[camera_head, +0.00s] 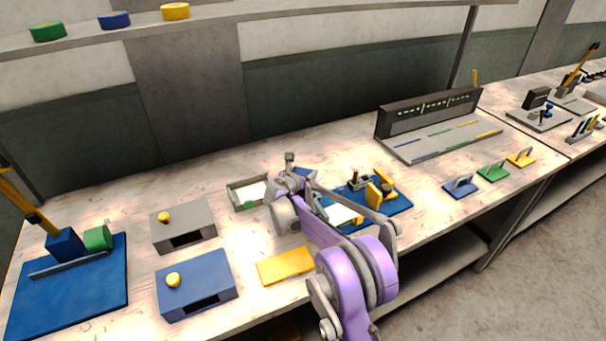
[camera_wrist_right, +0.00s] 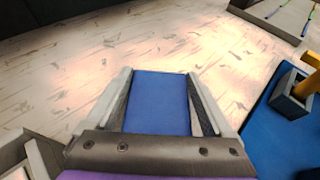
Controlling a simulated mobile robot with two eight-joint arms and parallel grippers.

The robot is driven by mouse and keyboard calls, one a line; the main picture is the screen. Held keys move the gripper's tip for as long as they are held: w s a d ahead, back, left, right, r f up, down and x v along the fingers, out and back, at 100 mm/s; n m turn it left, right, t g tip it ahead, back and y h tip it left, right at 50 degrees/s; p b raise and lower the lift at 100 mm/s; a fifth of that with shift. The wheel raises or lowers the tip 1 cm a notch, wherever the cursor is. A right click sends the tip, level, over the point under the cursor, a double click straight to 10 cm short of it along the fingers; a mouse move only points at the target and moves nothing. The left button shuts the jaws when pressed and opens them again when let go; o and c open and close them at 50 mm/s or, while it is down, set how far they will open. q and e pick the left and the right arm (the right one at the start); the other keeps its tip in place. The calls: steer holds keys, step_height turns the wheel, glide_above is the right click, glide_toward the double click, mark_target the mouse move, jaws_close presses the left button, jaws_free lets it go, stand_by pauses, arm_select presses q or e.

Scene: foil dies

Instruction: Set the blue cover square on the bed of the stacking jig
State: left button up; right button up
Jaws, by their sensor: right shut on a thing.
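My right gripper (camera_wrist_right: 160,84) is shut on the blue cover (camera_wrist_right: 160,104), a flat blue slab lying between the two fingers in the right wrist view. In the head view the right gripper (camera_head: 292,172) is above the table, and only a bit of the blue cover (camera_head: 306,173) shows beside it. A blue-based fixture with grey and yellow blocks, seemingly the stacking jig (camera_head: 398,205), stands to the right of the gripper. A white piece (camera_head: 341,214) shows on it, and my arm hides part of it. The held cover is apart from this fixture. My left gripper is not in view.
A grey tray (camera_head: 235,197) is left of the gripper. A yellow slab (camera_head: 286,266) lies near the front edge. Grey (camera_head: 184,225) and blue (camera_head: 197,285) boxes stand at left. Handled blue, green and yellow pieces (camera_head: 493,171) lie at right. Table behind the gripper is clear.

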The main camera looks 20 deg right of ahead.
steer(key=shift+f, duration=0.5)
steer(key=shift+f, duration=0.2)
steer(key=o, duration=1.1)
steer(key=shift+r, duration=0.1)
